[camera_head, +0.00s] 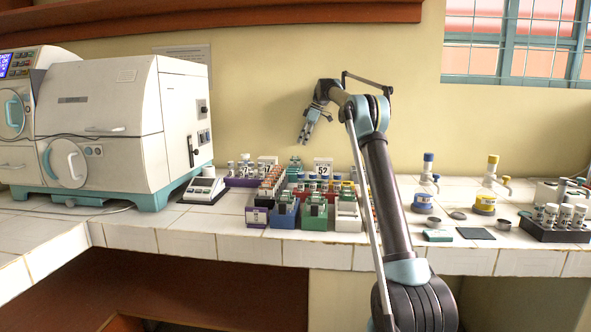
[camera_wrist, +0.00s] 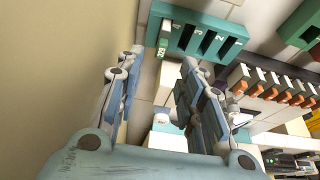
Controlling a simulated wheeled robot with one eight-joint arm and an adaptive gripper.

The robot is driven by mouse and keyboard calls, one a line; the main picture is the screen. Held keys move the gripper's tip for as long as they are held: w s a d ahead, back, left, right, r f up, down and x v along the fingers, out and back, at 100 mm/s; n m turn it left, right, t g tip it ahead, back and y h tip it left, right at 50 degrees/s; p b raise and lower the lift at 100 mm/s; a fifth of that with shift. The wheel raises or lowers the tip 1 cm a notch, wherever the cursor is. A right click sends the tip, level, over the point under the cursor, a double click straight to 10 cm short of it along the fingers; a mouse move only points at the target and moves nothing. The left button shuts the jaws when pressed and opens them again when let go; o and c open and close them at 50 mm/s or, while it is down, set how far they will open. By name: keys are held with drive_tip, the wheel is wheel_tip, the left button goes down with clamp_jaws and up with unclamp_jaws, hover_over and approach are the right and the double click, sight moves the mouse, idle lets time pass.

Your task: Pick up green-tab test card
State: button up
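A teal slotted rack (camera_wrist: 205,18) with numbered slots shows at the top of the wrist view. A card with a green tab (camera_wrist: 164,38) stands in its leftmost slot; the tab bears small print I cannot read surely. My gripper (camera_wrist: 163,58) is open, with its two fingers on either side of the line to this card. Nothing shows between the fingertips, and I cannot tell how far they are from the card. In the head view my gripper (camera_head: 308,133) hangs above the back of the bench, near the wall and above the crowded racks.
A rack of orange-tab cards (camera_wrist: 268,90) stands right of the fingers. In the head view, a blue rack (camera_head: 285,215) and a green rack (camera_head: 313,218) stand at the bench's front. A white incubator (camera_head: 110,120) is at left; bottles (camera_head: 485,200) stand at right.

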sight(295, 160)
drive_tip(key=x, duration=1.1)
drive_tip(key=shift+s+a+f, duration=0.1)
drive_tip(key=shift+s+f, duration=0.05)
drive_tip(key=shift+f, duration=0.05)
drive_tip(key=shift+c, duration=0.6)
clamp_jaws()
